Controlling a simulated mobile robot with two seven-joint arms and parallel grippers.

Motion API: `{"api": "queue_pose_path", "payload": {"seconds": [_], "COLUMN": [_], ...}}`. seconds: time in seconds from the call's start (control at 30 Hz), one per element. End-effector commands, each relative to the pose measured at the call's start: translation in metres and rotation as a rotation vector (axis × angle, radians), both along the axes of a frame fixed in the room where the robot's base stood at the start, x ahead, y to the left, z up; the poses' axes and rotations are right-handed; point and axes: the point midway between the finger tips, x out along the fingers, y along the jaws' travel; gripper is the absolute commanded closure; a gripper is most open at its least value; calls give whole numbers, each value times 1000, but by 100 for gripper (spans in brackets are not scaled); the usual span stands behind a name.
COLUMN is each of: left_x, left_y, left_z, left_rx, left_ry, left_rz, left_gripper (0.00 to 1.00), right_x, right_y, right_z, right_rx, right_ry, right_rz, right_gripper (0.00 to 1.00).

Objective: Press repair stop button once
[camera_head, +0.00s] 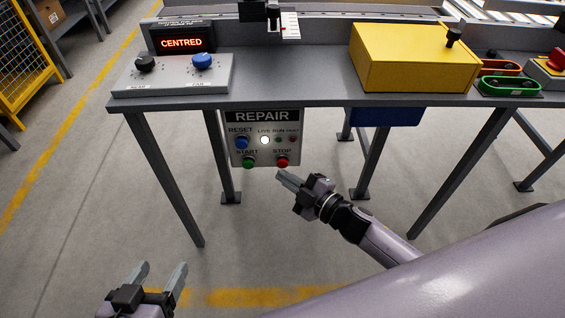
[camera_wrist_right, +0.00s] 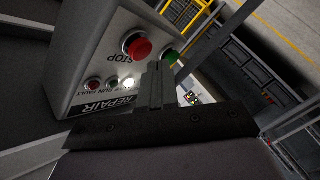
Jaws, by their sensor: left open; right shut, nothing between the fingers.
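The repair panel (camera_head: 264,117) hangs under the front edge of the grey bench, with a red stop button (camera_head: 282,161) at its lower right. A green start button (camera_head: 249,162) and a blue reset button (camera_head: 242,142) sit to its left. My right gripper (camera_head: 282,175) is shut and empty, its tips just below the stop button in the head view. In the right wrist view the stop button (camera_wrist_right: 138,46) shows beyond the shut fingers (camera_wrist_right: 160,70); I see no clear contact. My left gripper (camera_head: 163,272) is open and empty at the lower left, away from the panel.
A green tray (camera_head: 511,85) stands at the right. Bench legs (camera_head: 165,180) flank the panel. Floor in front is clear.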

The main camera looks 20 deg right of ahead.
Motion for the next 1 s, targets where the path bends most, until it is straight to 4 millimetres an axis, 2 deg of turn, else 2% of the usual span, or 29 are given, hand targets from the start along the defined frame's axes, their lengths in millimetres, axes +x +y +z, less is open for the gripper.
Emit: {"api": "queue_pose_path", "payload": {"seconds": [0.33,0.73,1.0], "left_x": [-3,-2,0], "left_y": [0,0,1], "left_z": [-1,11,14], "left_rx": [-1,4,9], "left_ry": [8,6,-3], "left_rz": [0,-4,-7], "left_gripper": [32,32,32], "right_x": [-3,-41,-49], "right_y": [2,12,14], "right_z": [1,1,0], "right_rx": [1,1,1], "right_ry": [0,2,-1], "right_rz": [1,1,0], "right_gripper": [100,100,100]}}
